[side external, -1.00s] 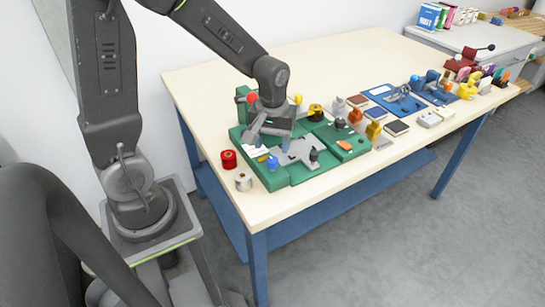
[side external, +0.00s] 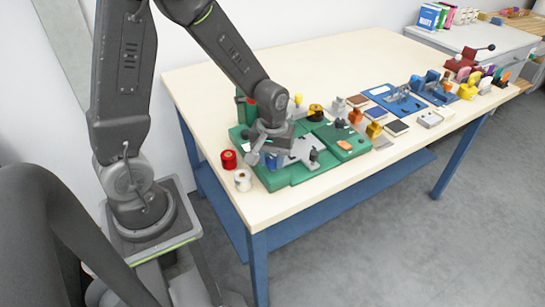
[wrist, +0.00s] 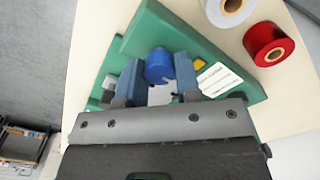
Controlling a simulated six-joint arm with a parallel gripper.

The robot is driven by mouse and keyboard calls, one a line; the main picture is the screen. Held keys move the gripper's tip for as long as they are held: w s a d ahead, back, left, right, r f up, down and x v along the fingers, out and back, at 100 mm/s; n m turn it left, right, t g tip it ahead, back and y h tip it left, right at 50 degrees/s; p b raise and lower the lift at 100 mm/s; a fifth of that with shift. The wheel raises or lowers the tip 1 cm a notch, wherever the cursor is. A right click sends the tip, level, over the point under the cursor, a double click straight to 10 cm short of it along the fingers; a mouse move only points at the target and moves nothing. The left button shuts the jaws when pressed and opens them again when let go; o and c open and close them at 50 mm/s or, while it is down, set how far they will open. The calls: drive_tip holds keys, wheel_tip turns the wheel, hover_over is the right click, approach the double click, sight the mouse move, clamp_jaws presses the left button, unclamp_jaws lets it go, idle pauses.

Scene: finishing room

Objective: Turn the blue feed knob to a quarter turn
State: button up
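The blue feed knob (wrist: 159,66) is a round blue cylinder on the green machine base (wrist: 150,28), seen in the wrist view. My gripper (wrist: 159,72) has one blue-grey finger on each side of it, with no clear gap between fingers and knob, so it looks shut on the knob. In the side view my gripper (side external: 265,154) is low over the front left of the green machine (side external: 300,176), and it largely hides the knob there. The knob's angle cannot be read.
A red spool (wrist: 268,43) and a white spool (side external: 243,180) stand beside the machine's left end. A white label (wrist: 219,80) and a small yellow part (wrist: 199,62) lie near the knob. More fixtures (side external: 398,98) stand to the right. The table's rear (side external: 330,62) is clear.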

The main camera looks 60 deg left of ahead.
drive_tip(key=c, duration=0.4)
drive_tip(key=shift+o, duration=0.2)
drive_tip(key=shift+m, duration=0.4)
drive_tip(key=m, duration=0.3)
drive_tip(key=shift+m, duration=0.3)
drive_tip(key=m, duration=0.3)
drive_tip(key=shift+m, duration=0.3)
drive_tip(key=m, duration=0.4)
drive_tip(key=shift+r+m, duration=0.1)
drive_tip(key=shift+m, duration=0.2)
drive_tip(key=m, duration=0.5)
drive_tip(key=shift+w, duration=0.1)
drive_tip(key=o, duration=0.9)
